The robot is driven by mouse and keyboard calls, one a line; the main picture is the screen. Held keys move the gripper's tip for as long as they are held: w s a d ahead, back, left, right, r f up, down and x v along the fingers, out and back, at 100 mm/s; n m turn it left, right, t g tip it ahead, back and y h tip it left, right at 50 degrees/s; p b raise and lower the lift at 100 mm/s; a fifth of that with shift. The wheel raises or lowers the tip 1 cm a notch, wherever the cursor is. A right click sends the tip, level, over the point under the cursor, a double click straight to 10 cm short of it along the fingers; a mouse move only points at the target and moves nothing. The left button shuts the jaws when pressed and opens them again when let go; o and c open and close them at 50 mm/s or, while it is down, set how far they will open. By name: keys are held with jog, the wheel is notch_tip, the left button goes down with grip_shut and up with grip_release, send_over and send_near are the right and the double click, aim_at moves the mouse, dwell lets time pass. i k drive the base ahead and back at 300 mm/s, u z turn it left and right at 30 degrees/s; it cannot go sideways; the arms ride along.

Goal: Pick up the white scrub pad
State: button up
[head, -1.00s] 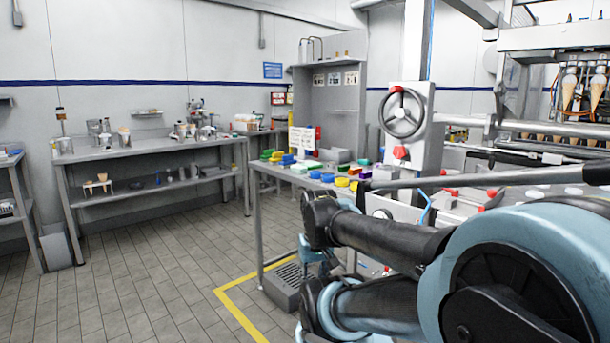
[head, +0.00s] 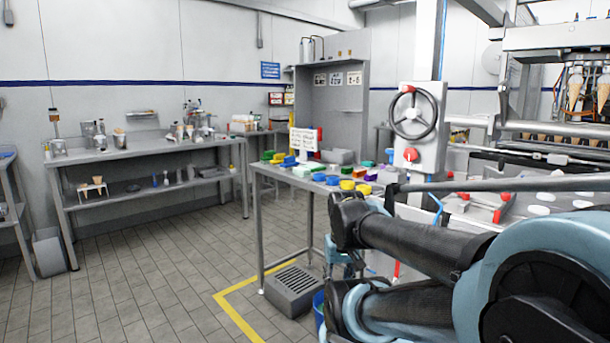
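A small white block (head: 301,171), which looks like the white scrub pad, lies among coloured pads on the steel table (head: 265,172) near the middle of the view. It is small at this distance, so its exact shape is unclear. My arm (head: 420,245) reaches in from the lower right, and its black and pale blue links cover the right end of that table. My gripper cannot be made out in this view. The white block looks untouched.
Yellow pads (head: 347,185) and green and blue pads lie around the white block. A sign (head: 303,139) stands behind them. A grey grated step (head: 293,285) sits by the table's legs. Open tiled floor (head: 170,270) lies to the left. A machine with a handwheel (head: 413,110) stands right.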

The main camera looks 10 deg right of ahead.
aim_at(302, 172)
jog(key=i, duration=0.9)
jog(key=u, duration=0.05)
